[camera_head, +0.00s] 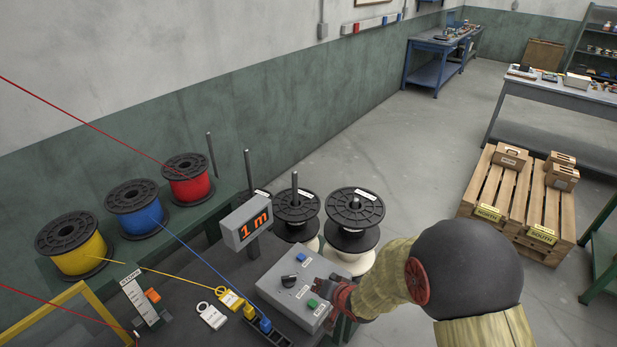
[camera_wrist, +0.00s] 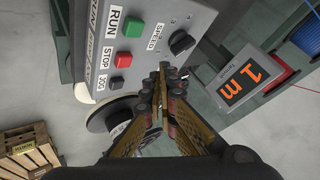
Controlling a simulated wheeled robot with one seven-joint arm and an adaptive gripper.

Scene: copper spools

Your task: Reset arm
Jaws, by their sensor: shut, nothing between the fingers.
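My gripper (camera_wrist: 162,75) is shut and empty in the wrist view, its fingertips close in front of the grey control box (camera_wrist: 190,15). The box carries a green RUN button (camera_wrist: 135,30), a red STOP button (camera_wrist: 123,60), a small JOG button (camera_wrist: 116,83) and a black SPEED knob (camera_wrist: 182,43). In the head view my arm comes in from the right and its end is at the right side of the control box (camera_head: 290,270), hiding part of it. I cannot tell whether the gripper touches the box.
A display (camera_head: 247,222) reads "1 m". Yellow (camera_head: 75,255), blue (camera_head: 143,215) and red (camera_head: 190,185) spools stand at left, with wires strung out. Black-and-white spools (camera_head: 352,235) stand behind the box. A pallet (camera_head: 500,195) with boxes is at right. Open floor lies between.

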